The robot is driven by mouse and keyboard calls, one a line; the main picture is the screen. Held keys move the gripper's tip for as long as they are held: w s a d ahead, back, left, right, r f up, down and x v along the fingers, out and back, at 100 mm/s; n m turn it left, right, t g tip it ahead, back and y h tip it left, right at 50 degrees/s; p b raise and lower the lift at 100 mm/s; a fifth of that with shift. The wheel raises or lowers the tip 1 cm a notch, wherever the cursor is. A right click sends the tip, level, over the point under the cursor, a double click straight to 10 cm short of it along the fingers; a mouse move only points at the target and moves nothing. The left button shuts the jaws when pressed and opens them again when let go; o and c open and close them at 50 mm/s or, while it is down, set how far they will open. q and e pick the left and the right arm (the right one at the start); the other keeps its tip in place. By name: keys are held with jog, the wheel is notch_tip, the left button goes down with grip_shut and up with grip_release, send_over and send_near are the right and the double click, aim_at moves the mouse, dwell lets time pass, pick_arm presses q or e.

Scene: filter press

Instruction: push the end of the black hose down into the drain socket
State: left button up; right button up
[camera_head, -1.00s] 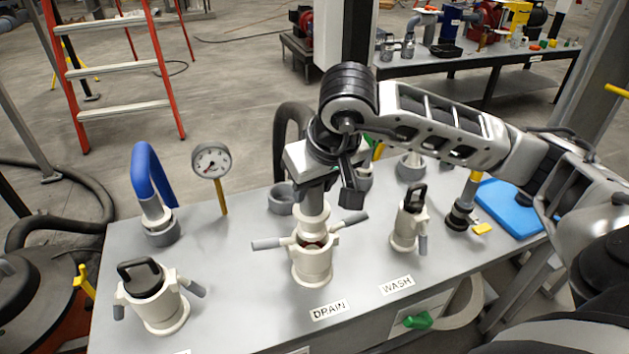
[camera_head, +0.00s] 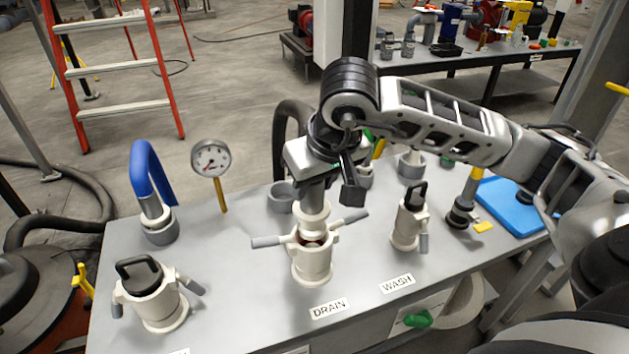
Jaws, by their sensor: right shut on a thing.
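The cream drain socket (camera_head: 312,265) stands on the grey bench behind the DRAIN label (camera_head: 329,308). Its two grey-tipped levers stick out to the sides. The cream end fitting of the hose (camera_head: 313,221) is upright over the socket's mouth; a dark reddish part shows between them, and I cannot tell how far in the end sits. The black hose (camera_head: 282,140) arcs up behind my right arm, partly hidden. My right gripper (camera_head: 318,193) is shut on the hose end from above; its fingers are partly hidden. My left gripper is not in view.
A capped wash socket (camera_head: 407,228) stands to the right, and another capped socket (camera_head: 153,298) at front left. A blue hose (camera_head: 148,175) and a pressure gauge (camera_head: 211,158) stand at back left. A blue tray (camera_head: 510,208) lies at the right.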

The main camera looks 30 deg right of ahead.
aim_at(314, 208)
pick_arm(q)
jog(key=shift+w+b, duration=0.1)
jog(key=shift+b, duration=0.25)
pick_arm(e)
jog(key=shift+f, duration=0.3)
pick_arm(q)
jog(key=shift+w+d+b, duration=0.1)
jog(key=shift+b, duration=0.35)
pick_arm(e)
jog(key=shift+f, duration=0.4)
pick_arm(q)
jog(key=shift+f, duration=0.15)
pick_arm(e)
jog(key=shift+f, duration=0.1)
pick_arm(q)
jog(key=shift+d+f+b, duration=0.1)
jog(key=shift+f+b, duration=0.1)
jog(key=shift+b, duration=0.25)
pick_arm(e)
jog(key=shift+f, duration=0.3)
pick_arm(q)
jog(key=shift+b, duration=0.35)
pick_arm(e)
jog(key=shift+f, duration=0.35)
pick_arm(q)
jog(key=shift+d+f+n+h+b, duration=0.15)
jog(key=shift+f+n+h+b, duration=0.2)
jog(key=shift+b, duration=0.25)
pick_arm(e)
jog(key=shift+f, duration=0.5)
